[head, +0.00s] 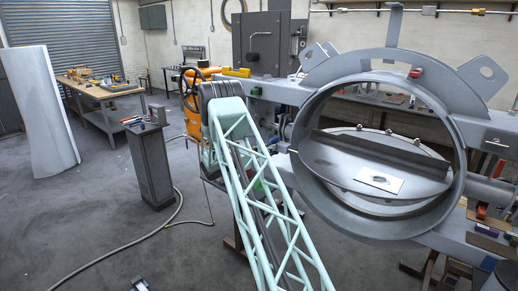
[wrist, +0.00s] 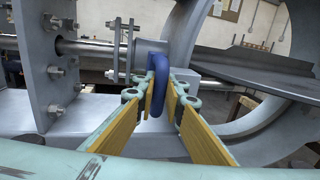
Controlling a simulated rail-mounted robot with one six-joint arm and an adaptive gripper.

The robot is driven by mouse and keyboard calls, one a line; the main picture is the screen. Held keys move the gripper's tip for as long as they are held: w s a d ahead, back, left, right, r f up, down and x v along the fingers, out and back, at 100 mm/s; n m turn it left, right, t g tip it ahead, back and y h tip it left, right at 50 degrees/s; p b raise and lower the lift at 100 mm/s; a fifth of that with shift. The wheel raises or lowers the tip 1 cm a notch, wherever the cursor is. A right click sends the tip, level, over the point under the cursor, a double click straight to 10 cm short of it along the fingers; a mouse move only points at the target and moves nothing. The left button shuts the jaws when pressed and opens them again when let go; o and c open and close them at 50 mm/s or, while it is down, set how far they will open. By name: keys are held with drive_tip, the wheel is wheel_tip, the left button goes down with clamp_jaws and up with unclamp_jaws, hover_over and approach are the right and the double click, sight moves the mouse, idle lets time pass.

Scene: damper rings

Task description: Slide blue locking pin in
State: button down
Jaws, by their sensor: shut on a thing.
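The blue locking pin (wrist: 159,76) shows in the wrist view as a thick, upright blue loop. My gripper (wrist: 165,88) has its two yellow-padded fingers closed around the loop from either side. The loop stands close in front of a grey metal block on a horizontal steel rod (wrist: 90,47). I cannot tell how far the pin sits in any hole, as its shank is hidden. In the head view my pale green lattice arm reaches toward the large grey ring housing (head: 456,130); the gripper and pin cannot be made out there.
A bolted grey plate (wrist: 68,75) and a small clamp bracket stand left of the pin. The housing's round opening, with a dark plate (wrist: 255,75) across it, is at the right. In the head view a grey pedestal (head: 150,165) and a hose on the floor lie left.

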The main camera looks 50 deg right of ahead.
drive_tip(key=shift+s+f, duration=0.1)
drive_tip(key=shift+s, duration=0.15)
drive_tip(key=c, duration=2.7)
unclamp_jaws()
drive_tip(key=shift+s+d, duration=0.1)
drive_tip(key=shift+s, duration=0.05)
drive_tip(key=a, duration=0.4)
drive_tip(key=w+a, duration=0.1)
drive_tip(key=a, duration=0.3)
drive_tip(key=w+a, duration=0.1)
drive_tip(key=a, duration=0.3)
